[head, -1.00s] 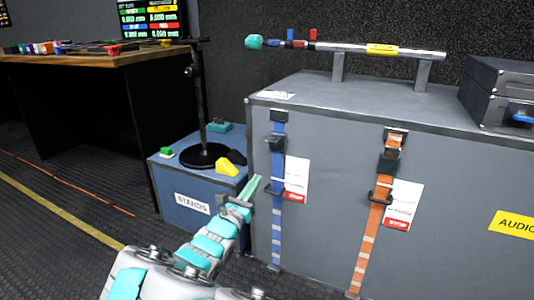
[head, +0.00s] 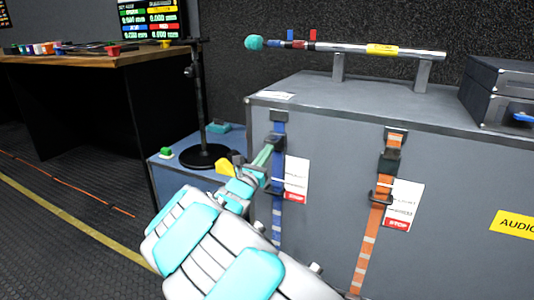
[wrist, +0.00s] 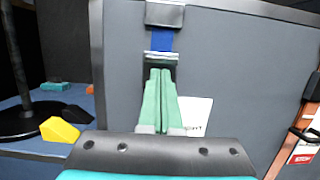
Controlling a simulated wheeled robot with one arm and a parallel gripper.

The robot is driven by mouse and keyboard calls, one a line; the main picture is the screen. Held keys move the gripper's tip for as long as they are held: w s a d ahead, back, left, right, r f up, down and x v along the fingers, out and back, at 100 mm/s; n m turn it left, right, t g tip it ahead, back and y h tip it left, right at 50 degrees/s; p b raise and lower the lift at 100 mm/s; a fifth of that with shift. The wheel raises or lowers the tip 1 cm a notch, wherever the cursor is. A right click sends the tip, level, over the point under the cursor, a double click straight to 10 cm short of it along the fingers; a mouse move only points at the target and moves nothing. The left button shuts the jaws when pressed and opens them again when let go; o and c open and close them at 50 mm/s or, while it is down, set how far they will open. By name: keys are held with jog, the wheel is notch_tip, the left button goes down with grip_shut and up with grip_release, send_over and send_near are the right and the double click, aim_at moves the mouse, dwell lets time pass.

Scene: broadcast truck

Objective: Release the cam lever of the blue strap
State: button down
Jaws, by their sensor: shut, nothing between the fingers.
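The blue strap (head: 277,222) hangs down the front of the grey case, below a dark top anchor (head: 279,116). Its dark cam buckle (head: 279,141) sits a little below the anchor; in the wrist view the buckle (wrist: 161,56) shows a pale upper edge. The lever's angle is hard to make out. My gripper (head: 268,149) is shut and empty, its green fingertips together at the buckle. In the wrist view the fingertips (wrist: 160,72) overlap the buckle's lower part; I cannot tell whether they touch it. The fingers and my arm hide part of the strap.
An orange strap (head: 367,245) with its own buckle hangs to the right. White tags hang beside both straps. A blue box (head: 167,182) with a black stand (head: 203,100) and a yellow wedge (wrist: 59,130) is at the left. A metal bar (head: 350,48) is mounted on the case top.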

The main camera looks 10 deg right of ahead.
jog(key=shift+r, duration=0.15)
jog(key=shift+s+r+p, duration=0.1)
jog(key=shift+r+p, duration=0.1)
jog(key=shift+p, duration=0.65)
